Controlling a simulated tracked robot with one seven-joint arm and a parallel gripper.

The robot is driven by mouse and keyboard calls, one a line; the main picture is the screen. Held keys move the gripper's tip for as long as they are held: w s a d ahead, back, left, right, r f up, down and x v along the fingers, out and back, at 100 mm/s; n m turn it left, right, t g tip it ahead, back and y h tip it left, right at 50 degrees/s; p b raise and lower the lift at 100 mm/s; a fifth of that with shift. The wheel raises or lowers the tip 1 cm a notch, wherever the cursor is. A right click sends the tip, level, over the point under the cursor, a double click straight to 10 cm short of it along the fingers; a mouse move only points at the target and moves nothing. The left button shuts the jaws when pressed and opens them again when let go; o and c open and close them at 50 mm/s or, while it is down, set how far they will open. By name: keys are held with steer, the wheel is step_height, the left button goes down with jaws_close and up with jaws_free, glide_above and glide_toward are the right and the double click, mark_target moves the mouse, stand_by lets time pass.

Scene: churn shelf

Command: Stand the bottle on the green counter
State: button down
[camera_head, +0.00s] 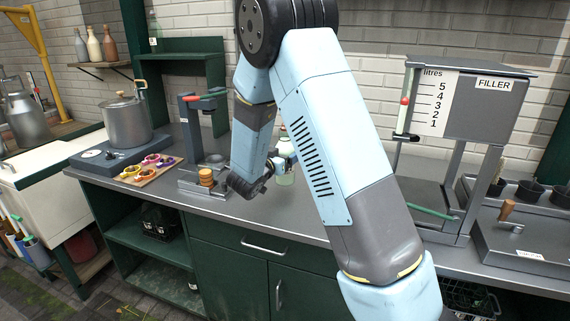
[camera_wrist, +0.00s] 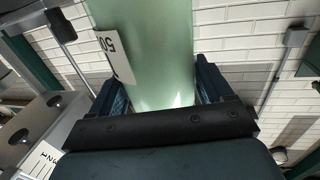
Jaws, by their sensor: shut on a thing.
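The bottle (camera_head: 286,179) is pale green and see-through. In the wrist view the bottle (camera_wrist: 146,45) fills the space between the two fingers and bears a white label with "50" on it. My gripper (camera_head: 284,160) is shut on the bottle; its fingers (camera_wrist: 160,88) sit on either side of it. In the head view my arm hides part of the bottle. The bottle looks roughly upright over the green counter (camera_head: 225,211), which has a grey top and green cabinets. I cannot tell whether its base touches the top.
Left of my gripper stand a capping stand (camera_head: 190,140) with corks (camera_head: 206,177), a board of coloured rings (camera_head: 152,167) and a steel pot (camera_head: 127,122). The filler (camera_head: 470,95) stands to the right. The counter's front strip is clear.

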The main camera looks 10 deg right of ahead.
steer(key=shift+w+f, duration=0.35)
steer(key=shift+f, duration=1.5)
jaws_free()
steer(key=shift+f, duration=0.1)
